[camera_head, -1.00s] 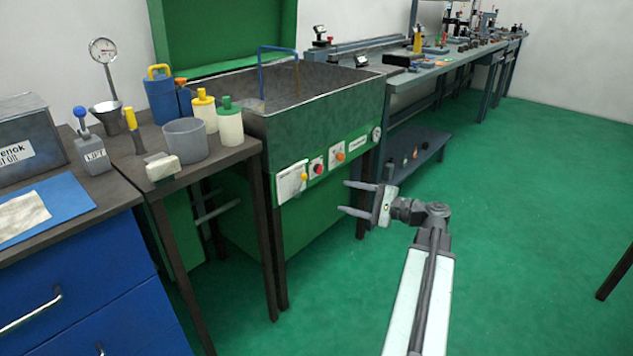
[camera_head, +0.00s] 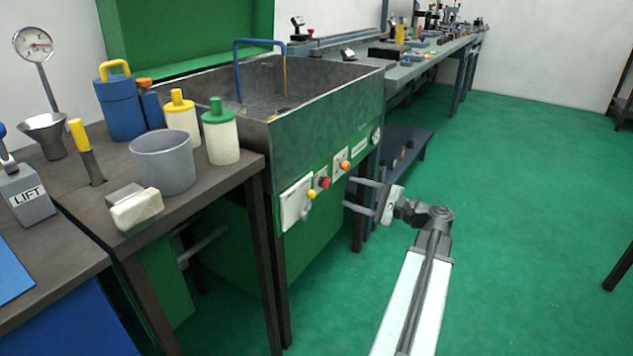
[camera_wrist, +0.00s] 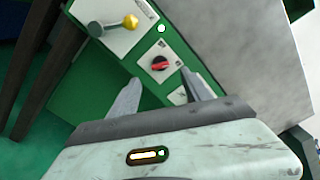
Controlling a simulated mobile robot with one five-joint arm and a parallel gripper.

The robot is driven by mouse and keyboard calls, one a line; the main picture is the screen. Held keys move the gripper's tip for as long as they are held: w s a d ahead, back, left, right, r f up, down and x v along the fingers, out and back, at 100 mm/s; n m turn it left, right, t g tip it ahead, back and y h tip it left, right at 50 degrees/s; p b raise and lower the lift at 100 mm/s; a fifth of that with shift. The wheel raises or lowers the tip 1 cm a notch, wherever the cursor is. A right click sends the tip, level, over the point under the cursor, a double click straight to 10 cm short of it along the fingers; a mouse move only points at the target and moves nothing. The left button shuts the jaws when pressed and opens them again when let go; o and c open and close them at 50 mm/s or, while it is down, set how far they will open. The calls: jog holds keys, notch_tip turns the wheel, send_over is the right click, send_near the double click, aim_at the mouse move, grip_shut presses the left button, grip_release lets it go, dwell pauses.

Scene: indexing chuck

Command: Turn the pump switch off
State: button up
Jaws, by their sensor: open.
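The green wash tank (camera_head: 330,125) carries a front panel with several controls. A white plate holds a yellow-tipped lever (camera_head: 311,195). To its right are a red knob (camera_head: 324,183) and an orange knob (camera_head: 346,165). I cannot read which label marks the pump switch. In the wrist view the yellow-tipped lever (camera_wrist: 130,21) is at the upper left and the red knob (camera_wrist: 160,64) lies ahead, between the finger directions. My gripper (camera_head: 347,194) is open and empty, in front of the panel and apart from it. Its fingers (camera_wrist: 165,92) also show in the wrist view; the orange knob is not seen there.
A dark bench (camera_head: 90,210) with bottles, a grey pot (camera_head: 163,163) and a white block stands left of the tank. Its legs are close to the panel's left side. Green floor (camera_head: 520,200) is free on the right. A long workbench (camera_head: 440,65) runs behind.

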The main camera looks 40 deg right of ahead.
aim_at(325, 183)
jog(key=x, duration=0.8)
jog(key=shift+c, duration=0.3)
